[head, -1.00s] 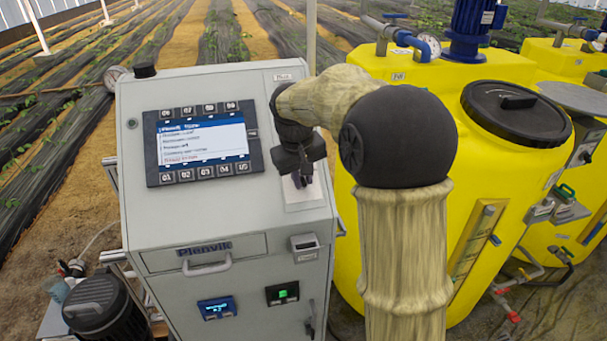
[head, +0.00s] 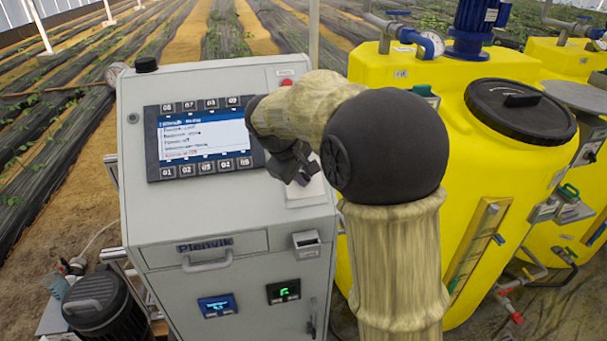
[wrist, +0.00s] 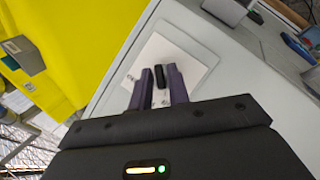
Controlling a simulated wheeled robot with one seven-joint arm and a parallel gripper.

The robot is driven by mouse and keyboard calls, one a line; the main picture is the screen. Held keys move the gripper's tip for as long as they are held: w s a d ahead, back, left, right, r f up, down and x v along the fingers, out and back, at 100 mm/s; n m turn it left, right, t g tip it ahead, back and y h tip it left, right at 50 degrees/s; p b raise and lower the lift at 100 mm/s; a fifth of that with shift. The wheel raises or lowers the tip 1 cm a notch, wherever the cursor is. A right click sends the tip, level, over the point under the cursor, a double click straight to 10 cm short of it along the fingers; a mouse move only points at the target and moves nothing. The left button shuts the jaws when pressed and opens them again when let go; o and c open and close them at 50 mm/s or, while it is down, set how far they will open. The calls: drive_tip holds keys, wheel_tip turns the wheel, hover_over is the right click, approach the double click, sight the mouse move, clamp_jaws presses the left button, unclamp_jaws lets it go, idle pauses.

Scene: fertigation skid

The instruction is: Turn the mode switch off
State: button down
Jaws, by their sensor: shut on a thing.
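The mode switch is a small black handle (wrist: 160,76) on a white label plate (wrist: 187,62) on the cabinet's sloping grey face. In the wrist view my gripper (wrist: 159,88) has its two purple-grey fingers on both sides of the handle, shut on it. In the head view my gripper (head: 303,178) is tilted over the white plate (head: 306,193), right of the screen. The switch is hidden there behind my gripper. The label's writing is too small to read.
A display panel (head: 205,138) with buttons sits left of my gripper. A red button (head: 287,83) is above it, and a small grey box (head: 306,243) below it. A yellow tank (head: 420,110) stands close on the right, behind my arm.

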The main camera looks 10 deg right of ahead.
drive_tip(key=c, duration=1.5)
unclamp_jaws()
drive_tip(key=shift+c, duration=0.2)
drive_tip(key=b+v, duration=0.1)
drive_tip(key=v, duration=1.6)
drive_tip(key=shift+r, duration=0.2)
drive_tip(key=shift+s+a+f, duration=0.1)
